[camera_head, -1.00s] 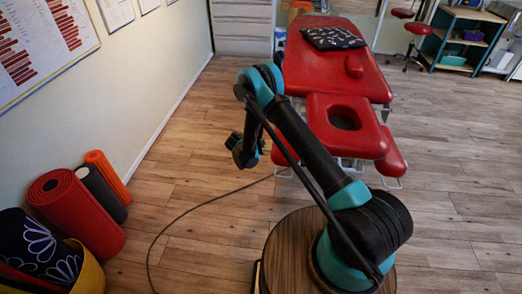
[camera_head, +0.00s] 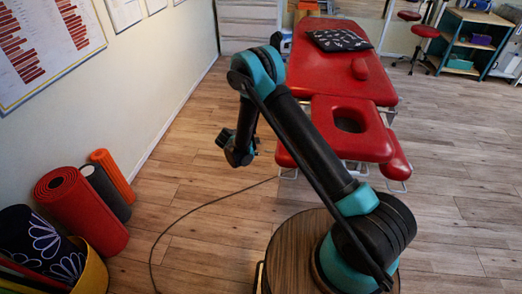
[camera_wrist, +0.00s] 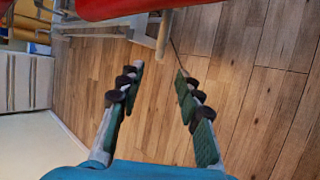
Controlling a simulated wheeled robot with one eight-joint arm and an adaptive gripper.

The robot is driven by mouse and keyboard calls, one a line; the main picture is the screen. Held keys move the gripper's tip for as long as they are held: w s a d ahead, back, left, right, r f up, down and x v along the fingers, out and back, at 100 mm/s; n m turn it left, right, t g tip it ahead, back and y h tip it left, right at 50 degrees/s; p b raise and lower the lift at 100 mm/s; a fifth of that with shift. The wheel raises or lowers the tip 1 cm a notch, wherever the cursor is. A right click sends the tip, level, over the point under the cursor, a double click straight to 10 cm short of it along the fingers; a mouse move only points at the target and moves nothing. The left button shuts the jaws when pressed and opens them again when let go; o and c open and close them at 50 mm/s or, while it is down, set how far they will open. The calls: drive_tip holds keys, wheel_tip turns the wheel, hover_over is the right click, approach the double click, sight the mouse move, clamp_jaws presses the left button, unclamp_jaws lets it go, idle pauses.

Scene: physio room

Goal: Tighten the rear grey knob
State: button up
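The red treatment table (camera_head: 318,78) stands ahead of my arm, with a face hole in its near headrest section. Part of its red padding (camera_wrist: 110,8) and a pale frame leg (camera_wrist: 164,32) show at the top of the wrist view. I cannot make out a grey knob in either view. My gripper (camera_wrist: 159,80) is open and empty, its two fingers well apart over bare floor in the picture. In the head view my gripper (camera_head: 228,143) hangs left of the table's near end, apart from it.
A thin dark cable (camera_head: 205,207) lies across the wooden floor. Rolled mats (camera_head: 80,208) and a yellow basket (camera_head: 94,272) stand by the left wall. A red stool (camera_head: 425,31) and shelves (camera_head: 474,42) are at the back right. The floor right of the table is clear.

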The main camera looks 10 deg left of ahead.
drive_tip(key=shift+v, duration=1.1)
drive_tip(key=shift+c, duration=1.2)
drive_tip(key=w+d+m+g, duration=0.1)
drive_tip(key=w+m, duration=0.1)
drive_tip(key=w+d+m+g+y, duration=0.1)
drive_tip(key=w+m+g, duration=0.1)
drive_tip(key=m, duration=0.1)
drive_tip(key=w+d+r+m+g, duration=0.1)
drive_tip(key=w+m+g, duration=0.1)
drive_tip(key=w+m, duration=0.1)
drive_tip(key=shift+w+y, duration=0.1)
drive_tip(key=shift+y, duration=0.3)
clamp_jaws()
drive_tip(key=w+d+r+m+g+y, duration=0.2)
drive_tip(key=w+r+m+g+y, duration=0.1)
drive_tip(key=w+r+m, duration=0.4)
drive_tip(key=m, duration=0.1)
approach(274, 151)
drive_tip(key=w+a+f, duration=0.3)
drive_tip(key=w+a, duration=0.1)
drive_tip(key=s+f, duration=0.2)
drive_tip(key=shift+s+f, duration=0.15)
drive_tip(key=shift+s, duration=0.1)
drive_tip(key=shift+s+f, duration=0.25)
drive_tip(key=shift+s, duration=0.15)
